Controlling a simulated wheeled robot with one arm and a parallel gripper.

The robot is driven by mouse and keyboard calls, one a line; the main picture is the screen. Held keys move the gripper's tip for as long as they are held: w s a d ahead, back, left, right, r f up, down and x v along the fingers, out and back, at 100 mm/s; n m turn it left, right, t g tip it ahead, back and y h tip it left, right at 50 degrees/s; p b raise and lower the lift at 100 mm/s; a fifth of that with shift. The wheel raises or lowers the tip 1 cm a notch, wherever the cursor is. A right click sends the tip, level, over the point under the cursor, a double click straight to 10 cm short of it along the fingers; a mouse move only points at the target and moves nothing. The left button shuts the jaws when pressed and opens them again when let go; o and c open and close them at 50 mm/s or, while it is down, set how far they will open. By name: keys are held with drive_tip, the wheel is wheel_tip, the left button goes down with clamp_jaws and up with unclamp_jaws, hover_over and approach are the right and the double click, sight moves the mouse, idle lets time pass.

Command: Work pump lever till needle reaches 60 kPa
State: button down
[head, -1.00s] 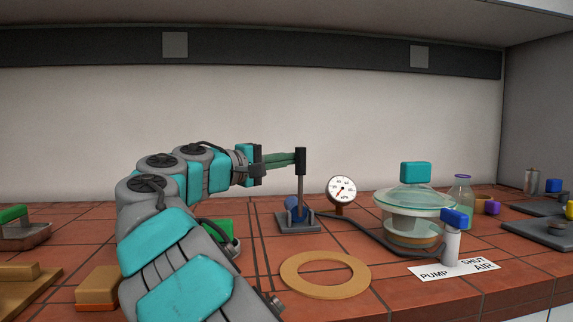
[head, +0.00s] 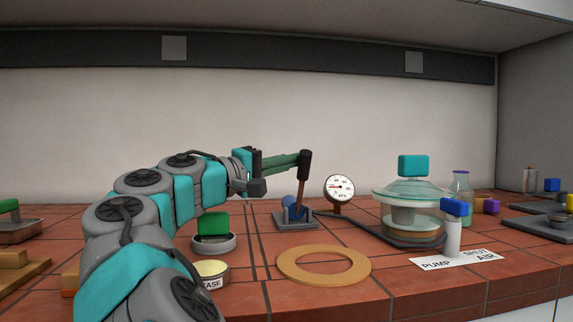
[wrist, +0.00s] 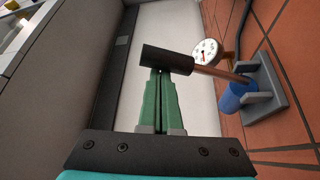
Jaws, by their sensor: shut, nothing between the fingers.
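The pump (head: 296,220) stands on the bench with its lever (head: 301,190) leaning right at the top. The lever has a black grip (head: 305,166). My gripper (head: 297,159) has its green fingers shut and empty, their tips at the left side of the grip and seemingly touching it. In the wrist view the fingertips (wrist: 158,73) meet the black grip (wrist: 167,58) near its middle. The gauge (head: 340,186), marked kPa, stands right of the pump; its red needle points roughly left. The numbers are too small to read surely.
A hose runs from the pump to a glass vessel (head: 412,194) with a teal knob. A blue-topped valve (head: 453,230) stands on a PUMP/SHUT/AIR card (head: 430,263). A tan ring (head: 290,271), a grease tin (head: 210,274) and a green-handled item (head: 213,227) lie in front.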

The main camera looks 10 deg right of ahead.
drive_tip(key=shift+s+f, duration=0.4)
drive_tip(key=shift+s, duration=0.35)
